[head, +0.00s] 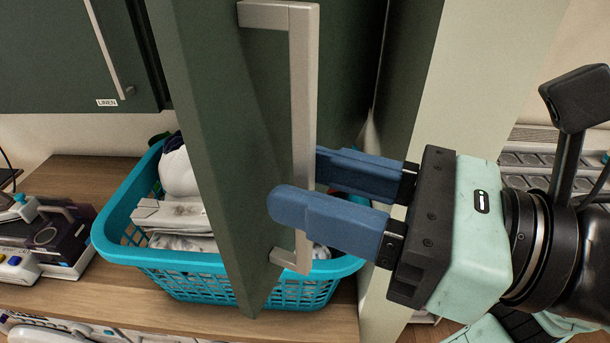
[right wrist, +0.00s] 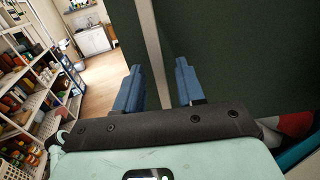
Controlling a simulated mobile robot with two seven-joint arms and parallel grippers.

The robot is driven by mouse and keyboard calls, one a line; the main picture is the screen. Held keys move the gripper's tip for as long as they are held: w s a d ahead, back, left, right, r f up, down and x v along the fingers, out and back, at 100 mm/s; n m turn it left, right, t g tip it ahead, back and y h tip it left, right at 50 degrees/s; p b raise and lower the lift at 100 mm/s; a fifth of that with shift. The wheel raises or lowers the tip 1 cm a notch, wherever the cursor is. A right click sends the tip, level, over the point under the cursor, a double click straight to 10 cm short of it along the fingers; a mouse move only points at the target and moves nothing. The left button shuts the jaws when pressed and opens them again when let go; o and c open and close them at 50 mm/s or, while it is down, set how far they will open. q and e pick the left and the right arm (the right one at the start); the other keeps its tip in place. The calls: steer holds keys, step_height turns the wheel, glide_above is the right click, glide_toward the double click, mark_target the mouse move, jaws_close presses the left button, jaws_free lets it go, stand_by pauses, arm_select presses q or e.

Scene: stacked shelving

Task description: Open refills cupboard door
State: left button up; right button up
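The door's dark face (right wrist: 240,60) fills the right of that view. My left gripper is not in view.
A turquoise basket (head: 190,258) of folded cloth stands on the wooden counter (head: 105,185) behind and below the door. A green door labelled LINEN (head: 65,50) is at upper left. A pale side panel (head: 425,150) stands right of the door. Stocked shelves (right wrist: 35,95) are at left in the wrist view.

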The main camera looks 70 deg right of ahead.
steer(key=s+a, duration=0.1)
steer(key=s, duration=1.1)
steer(key=shift+w, duration=0.1)
